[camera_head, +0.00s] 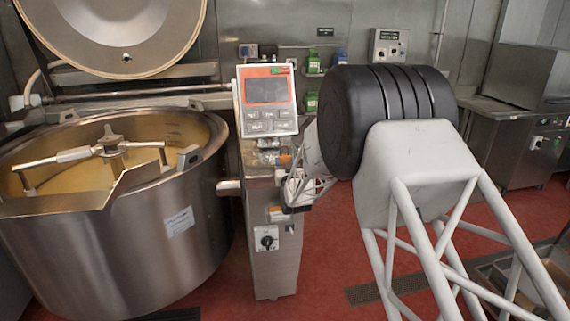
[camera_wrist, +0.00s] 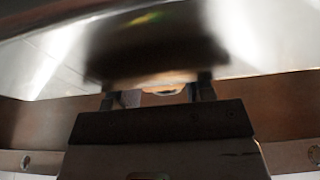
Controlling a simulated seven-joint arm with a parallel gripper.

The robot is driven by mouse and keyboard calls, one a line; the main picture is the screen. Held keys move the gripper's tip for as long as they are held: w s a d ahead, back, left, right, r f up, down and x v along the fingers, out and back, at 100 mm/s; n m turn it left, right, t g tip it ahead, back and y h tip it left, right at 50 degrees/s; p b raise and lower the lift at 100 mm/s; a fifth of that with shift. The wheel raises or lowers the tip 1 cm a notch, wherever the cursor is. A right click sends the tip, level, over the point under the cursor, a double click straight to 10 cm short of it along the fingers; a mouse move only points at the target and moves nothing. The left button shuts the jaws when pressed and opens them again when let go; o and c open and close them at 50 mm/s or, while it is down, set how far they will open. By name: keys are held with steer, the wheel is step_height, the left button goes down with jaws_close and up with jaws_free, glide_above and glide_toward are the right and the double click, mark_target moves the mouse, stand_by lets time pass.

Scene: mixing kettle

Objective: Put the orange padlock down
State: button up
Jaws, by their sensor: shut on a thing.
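In the wrist view my gripper (camera_wrist: 160,97) points at a shiny, curved metal surface. Its two dark fingers are shut on a small orange-tan thing, the orange padlock (camera_wrist: 165,90), of which only a blurred edge shows between the fingertips. In the head view my gripper (camera_head: 289,181) is small and partly hidden beside the steel control column (camera_head: 272,240), below the panel with the screen (camera_head: 268,100). The padlock cannot be made out clearly there. Whether it touches the metal surface cannot be told.
A large steel kettle (camera_head: 130,250) with a mixing arm (camera_head: 112,147) stands at the left, its round lid (camera_head: 120,35) raised. A rotary switch (camera_head: 266,238) sits on the column's front. Red floor (camera_head: 325,250) is open right of the column.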

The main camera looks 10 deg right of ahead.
steer(key=shift+f, duration=0.6)
steer(key=o, duration=0.9)
steer(key=shift+s+f, duration=0.1)
steer(key=shift+f, duration=0.1)
steer(key=shift+o, duration=0.2)
steer(key=shift+r, duration=0.1)
steer(key=shift+r, duration=0.3)
steer(key=shift+s+r, duration=0.15)
steer(key=shift+s, duration=0.4)
steer(key=v, duration=1)
steer(key=shift+s, duration=0.35)
